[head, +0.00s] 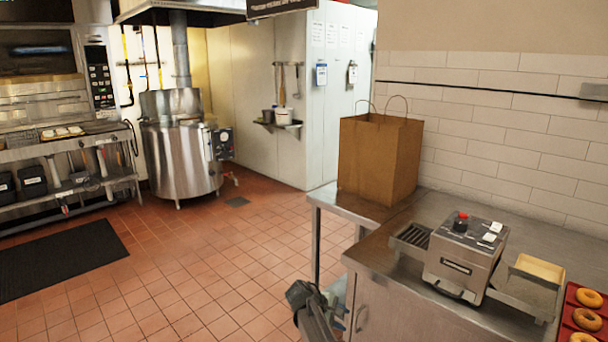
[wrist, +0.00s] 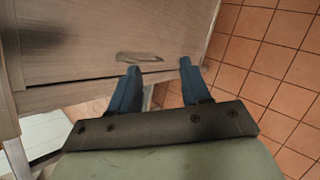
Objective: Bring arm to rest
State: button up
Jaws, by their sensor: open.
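My gripper (wrist: 160,68) shows in the wrist view with its two blue fingers apart and nothing between them. The fingers point toward a metal cabinet front (wrist: 90,70) with a handle (wrist: 140,57), and the tiled floor lies to the right. I cannot tell the exact gap between the fingertips and the cabinet. In the head view, part of my arm shows low at the bottom centre, beside the steel counter (head: 385,262). The gripper's fingers cannot be made out in that view.
On the counter stand a brown paper bag (head: 378,160), a steel machine with a red knob (head: 465,255) and a red tray (head: 566,322) with bagels. A large steel kettle (head: 180,150) stands at the back left. The red tiled floor (head: 220,260) between is clear, with a black mat (head: 60,262).

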jog(key=s+d+f+m+g+y, duration=0.2)
jog(key=s+d+f+m+g, duration=0.1)
jog(key=s+f, duration=0.9)
jog(key=s+d+f+m+g+y, duration=0.2)
jog(key=s+d+f, duration=0.2)
jog(key=s+f, duration=0.8)
jog(key=s+f+m+g+y, duration=0.2)
jog(key=s+f+m, duration=0.1)
jog(key=s, duration=1)
jog(key=s+a+f+m+g+y, duration=0.1)
jog(key=s+f+m, duration=0.3)
jog(key=s, duration=1)
jog(key=shift+s+a+f+g+y, duration=0.25)
jog(key=shift+a+f+g+y, duration=0.05)
jog(key=shift+f+g+y, duration=0.45)
jog(key=shift+o, duration=0.3)
